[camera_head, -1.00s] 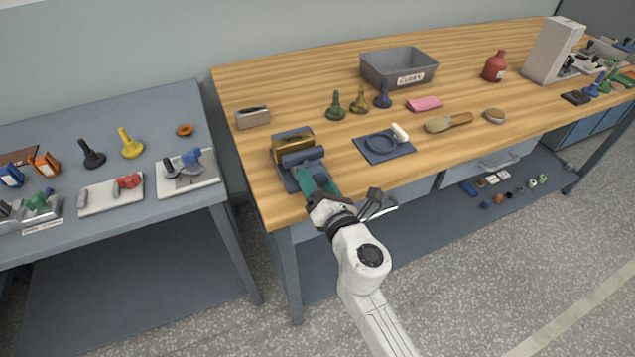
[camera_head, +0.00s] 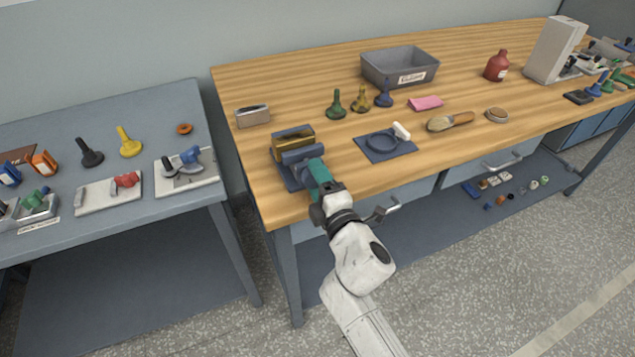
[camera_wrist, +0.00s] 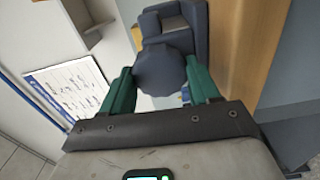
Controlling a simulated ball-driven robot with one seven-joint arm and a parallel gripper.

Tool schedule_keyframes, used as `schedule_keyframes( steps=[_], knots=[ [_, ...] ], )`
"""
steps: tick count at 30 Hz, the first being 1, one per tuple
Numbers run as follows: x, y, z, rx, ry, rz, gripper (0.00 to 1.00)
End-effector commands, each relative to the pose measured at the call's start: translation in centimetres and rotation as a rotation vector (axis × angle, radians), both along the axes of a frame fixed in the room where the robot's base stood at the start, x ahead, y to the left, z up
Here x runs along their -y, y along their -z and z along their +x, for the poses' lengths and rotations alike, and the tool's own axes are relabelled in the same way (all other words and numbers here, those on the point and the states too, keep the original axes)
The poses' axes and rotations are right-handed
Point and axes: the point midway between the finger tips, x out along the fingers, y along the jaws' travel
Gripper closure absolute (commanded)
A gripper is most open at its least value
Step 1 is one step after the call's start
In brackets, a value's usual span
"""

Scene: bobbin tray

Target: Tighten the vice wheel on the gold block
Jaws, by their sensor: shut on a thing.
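The blue-grey vice (camera_head: 290,177) stands at the left front corner of the wooden bench. The gold block (camera_head: 293,137) sits in it, between its jaws. My gripper (camera_head: 318,172) is at the front of the vice, its green fingers pointing at it. In the wrist view the round dark blue vice wheel (camera_wrist: 160,70) lies between the two green fingers (camera_wrist: 160,84), which are shut on it. The vice body (camera_wrist: 190,22) shows behind the wheel.
A blue mat (camera_head: 387,150) with a ring and a white-handled tool lies right of the vice. A metal block (camera_head: 253,116) stands behind it. A grey bin (camera_head: 400,67) is at the back. A lower side table (camera_head: 110,215) stands to the left.

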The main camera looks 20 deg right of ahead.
Motion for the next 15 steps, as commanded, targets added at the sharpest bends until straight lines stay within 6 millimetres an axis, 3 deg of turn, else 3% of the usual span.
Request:
schedule_keyframes(
  steps=[15],
  knots=[
    [0.15, 0.21, -0.05, -0.004, 0.004, 0.199, 0.7]
  ],
)
